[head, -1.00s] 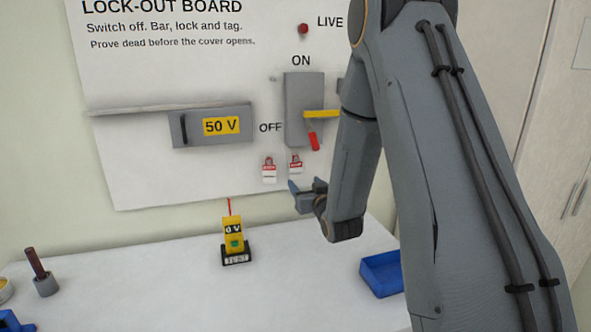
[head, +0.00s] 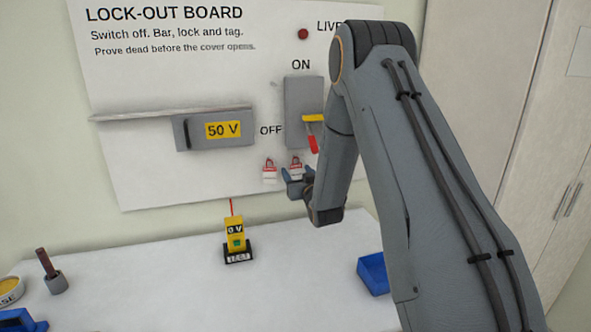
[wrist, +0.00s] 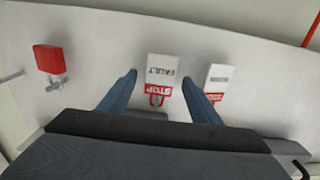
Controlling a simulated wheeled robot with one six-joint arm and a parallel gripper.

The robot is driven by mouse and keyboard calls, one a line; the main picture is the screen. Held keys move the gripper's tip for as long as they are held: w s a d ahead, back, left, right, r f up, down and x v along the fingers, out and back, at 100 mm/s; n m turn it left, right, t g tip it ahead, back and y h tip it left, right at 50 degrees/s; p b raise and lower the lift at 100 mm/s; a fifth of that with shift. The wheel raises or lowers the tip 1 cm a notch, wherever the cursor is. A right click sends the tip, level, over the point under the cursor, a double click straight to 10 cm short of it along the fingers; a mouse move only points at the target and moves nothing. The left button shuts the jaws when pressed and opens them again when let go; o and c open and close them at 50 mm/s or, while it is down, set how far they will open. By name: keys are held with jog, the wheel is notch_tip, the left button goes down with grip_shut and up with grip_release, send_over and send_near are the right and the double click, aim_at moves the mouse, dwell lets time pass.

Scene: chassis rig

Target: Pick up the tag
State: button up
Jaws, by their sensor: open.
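Two white tags with red STOP tops hang side by side on the board, below the switch. The right one in the head view (head: 295,169) appears, upside down, as the tag marked FAULT in the wrist view (wrist: 162,70). My gripper (head: 294,187) is open just in front of and below it. In the wrist view, the fingers of my gripper (wrist: 158,80) stand on either side of the FAULT tag, apart from it. The other tag (head: 270,173) hangs to its left; in the wrist view it (wrist: 217,78) is just beyond the right finger.
A red padlock (wrist: 48,58) is near the switch box (head: 300,97). A yellow tester (head: 235,236) stands on the white bench (head: 150,290) below the board. A blue bin (head: 373,273) is at the right. A 50 V cover (head: 217,130) projects at the left.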

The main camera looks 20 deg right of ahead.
jog(key=c, duration=1.1)
jog(key=shift+r+b, duration=0.1)
jog(key=shift+b, duration=0.3)
jog(key=shift+r+b, duration=0.15)
jog(key=shift+b, duration=0.15)
jog(key=s+b, duration=0.5)
jog(key=s, duration=1.1)
jog(key=shift+s, duration=0.3)
jog(key=shift+w, duration=0.1)
